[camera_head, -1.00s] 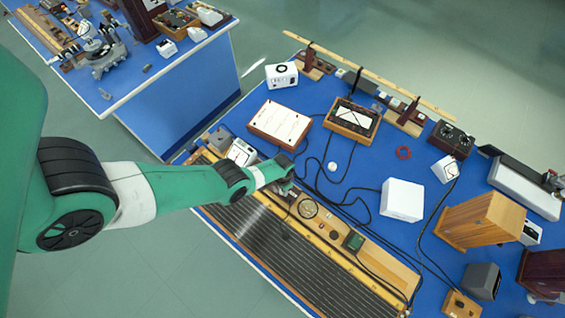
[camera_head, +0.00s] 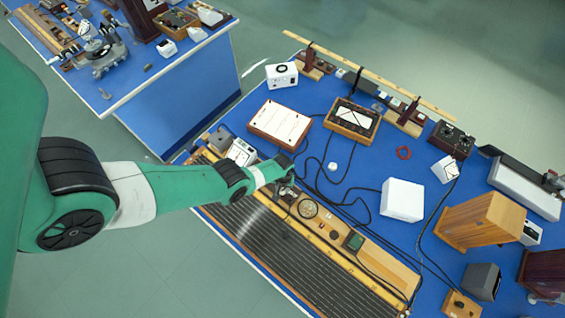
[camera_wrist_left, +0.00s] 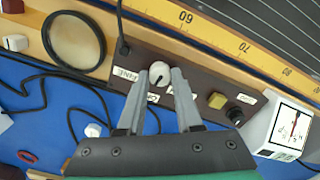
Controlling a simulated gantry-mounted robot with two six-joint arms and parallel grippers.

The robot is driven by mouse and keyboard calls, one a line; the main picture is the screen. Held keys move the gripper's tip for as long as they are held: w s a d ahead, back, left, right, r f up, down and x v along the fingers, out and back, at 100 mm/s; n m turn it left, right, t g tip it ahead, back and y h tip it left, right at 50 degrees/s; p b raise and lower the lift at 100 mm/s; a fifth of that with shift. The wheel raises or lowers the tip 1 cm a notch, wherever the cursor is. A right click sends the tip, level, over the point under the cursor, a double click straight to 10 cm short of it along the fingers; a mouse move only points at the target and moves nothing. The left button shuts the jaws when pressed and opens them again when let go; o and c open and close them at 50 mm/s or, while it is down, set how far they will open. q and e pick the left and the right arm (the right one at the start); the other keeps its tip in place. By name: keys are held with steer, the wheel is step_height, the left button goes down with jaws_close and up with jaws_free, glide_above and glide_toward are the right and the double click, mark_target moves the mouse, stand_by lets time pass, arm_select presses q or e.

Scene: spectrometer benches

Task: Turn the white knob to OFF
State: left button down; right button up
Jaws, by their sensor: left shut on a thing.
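The white knob (camera_wrist_left: 159,69) sits on a dark brown panel (camera_wrist_left: 190,84) in the left wrist view, with a dark mark on its face. My left gripper (camera_wrist_left: 164,78) is shut on the white knob, one finger on each side. A label reading "FINE" lies left of the knob; other labels are partly hidden or too small to read. In the head view my left gripper (camera_head: 284,186) is at the panel on the near side of the blue bench, and the arm hides the knob there. My right gripper is not in view.
A yellow button (camera_wrist_left: 217,100) and a black knob (camera_wrist_left: 235,115) sit right of the white knob, near a white meter box (camera_wrist_left: 287,128). A round lens (camera_wrist_left: 73,41) stands to the left. Black cables cross the blue bench. A white box (camera_head: 402,199) stands farther right.

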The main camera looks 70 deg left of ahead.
arm_select(q)
steer(key=shift+n, duration=1)
steer(key=c, duration=0.6)
jaws_free()
